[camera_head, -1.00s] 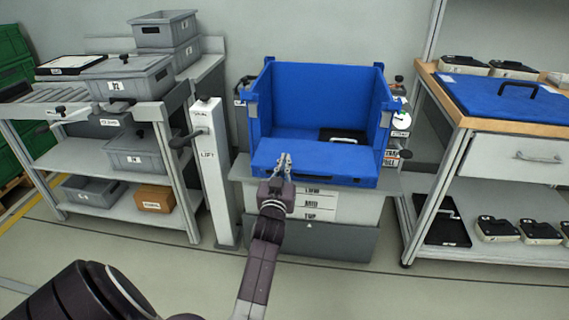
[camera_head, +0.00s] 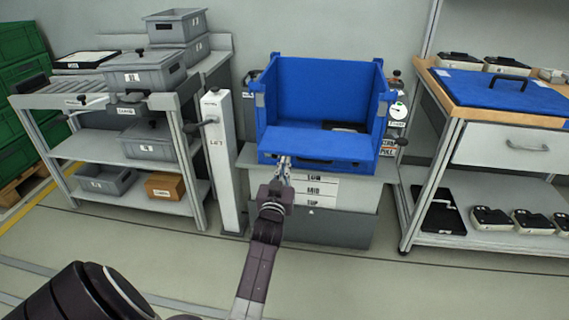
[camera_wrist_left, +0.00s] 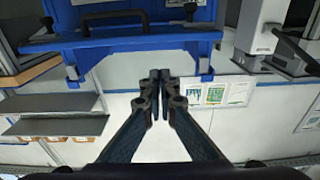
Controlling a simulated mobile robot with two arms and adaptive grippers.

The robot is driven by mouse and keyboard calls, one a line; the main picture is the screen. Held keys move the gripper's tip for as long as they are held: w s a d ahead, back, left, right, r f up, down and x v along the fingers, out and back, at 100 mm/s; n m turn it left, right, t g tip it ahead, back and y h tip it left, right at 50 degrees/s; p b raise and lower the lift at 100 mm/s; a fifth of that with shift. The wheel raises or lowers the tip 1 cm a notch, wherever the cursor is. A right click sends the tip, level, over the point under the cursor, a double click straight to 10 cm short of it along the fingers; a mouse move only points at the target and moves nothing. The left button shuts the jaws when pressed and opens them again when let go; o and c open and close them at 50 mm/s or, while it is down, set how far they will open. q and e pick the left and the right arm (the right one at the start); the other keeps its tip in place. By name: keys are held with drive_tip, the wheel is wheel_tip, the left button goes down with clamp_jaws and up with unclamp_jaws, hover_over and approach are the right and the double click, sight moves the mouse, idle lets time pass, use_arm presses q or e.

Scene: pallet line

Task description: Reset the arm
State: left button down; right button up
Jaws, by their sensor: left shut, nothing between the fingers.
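My left gripper (camera_head: 284,163) is shut and empty in the head view, at the front of the blue crate (camera_head: 321,90). The crate stands on a grey stand, with its front flap (camera_head: 318,145) folded out. The left wrist view shows the shut fingers (camera_wrist_left: 159,76) in the middle, with blue crate parts (camera_wrist_left: 120,42) and a dark handle above them. Whether the fingers touch the flap I cannot tell. A dark item (camera_head: 346,127) lies inside the crate, mostly hidden behind the flap. My right gripper is not in view.
A rack with grey bins (camera_head: 144,72) stands at left, beside a white lift post (camera_head: 222,160). At right, a bench carries a blue lid (camera_head: 510,92) with a handle, with several black-and-white devices (camera_head: 490,217) on its lower shelf. The floor in front is clear.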

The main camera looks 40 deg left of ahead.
use_arm(q)
drive_tip(key=shift+s+d+f, duration=0.2)
drive_tip(key=shift+s+f, duration=0.05)
drive_tip(key=shift+s, duration=0.15)
